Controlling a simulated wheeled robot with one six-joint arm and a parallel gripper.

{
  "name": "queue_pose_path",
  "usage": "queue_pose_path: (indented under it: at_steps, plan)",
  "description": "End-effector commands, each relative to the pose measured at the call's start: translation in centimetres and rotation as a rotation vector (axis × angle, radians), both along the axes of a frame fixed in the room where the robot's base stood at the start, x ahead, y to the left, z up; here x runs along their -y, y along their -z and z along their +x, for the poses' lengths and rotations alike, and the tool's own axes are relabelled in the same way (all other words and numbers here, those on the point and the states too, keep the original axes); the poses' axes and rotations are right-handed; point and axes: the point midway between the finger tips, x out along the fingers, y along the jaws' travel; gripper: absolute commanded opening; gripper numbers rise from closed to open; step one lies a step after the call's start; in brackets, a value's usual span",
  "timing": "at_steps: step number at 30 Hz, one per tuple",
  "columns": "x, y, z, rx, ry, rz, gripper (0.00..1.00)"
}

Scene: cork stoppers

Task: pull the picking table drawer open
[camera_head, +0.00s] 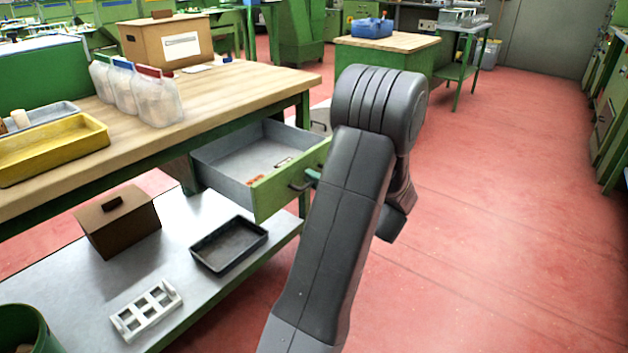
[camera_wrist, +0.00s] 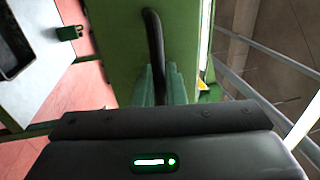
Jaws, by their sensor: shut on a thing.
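The picking table (camera_head: 240,98) has a wooden top and a green frame. Its drawer (camera_head: 232,156) stands pulled out under the top, with a grey inside and a green front (camera_head: 285,188). A few small orange and pale items lie in it. My gripper (camera_head: 312,176) is at the dark handle (camera_head: 297,186) on the drawer front, largely hidden behind my arm in the head view. In the wrist view, the green fingers of my gripper (camera_wrist: 160,84) are shut on the black handle (camera_wrist: 152,40), with the green drawer front behind it.
A grey lower shelf holds a brown lidded box (camera_head: 118,222), a black tray (camera_head: 229,244) and a white rack (camera_head: 146,310). Red floor is free at right.

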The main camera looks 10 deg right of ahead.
Motion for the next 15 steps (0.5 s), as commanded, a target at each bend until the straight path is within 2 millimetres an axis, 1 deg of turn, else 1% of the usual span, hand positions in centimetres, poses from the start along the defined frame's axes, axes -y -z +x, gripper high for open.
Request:
queue_pose_path:
  at_steps: [10,13,15]
  plan:
    - [0.1,0.0,-0.1,-0.001,0.001,0.000,0.15]
    - [0.6,0.1,-0.6,-0.001,0.002,0.000,0.15]
    - [1.2,0.3,-1.4,-0.001,0.003,0.000,0.15]
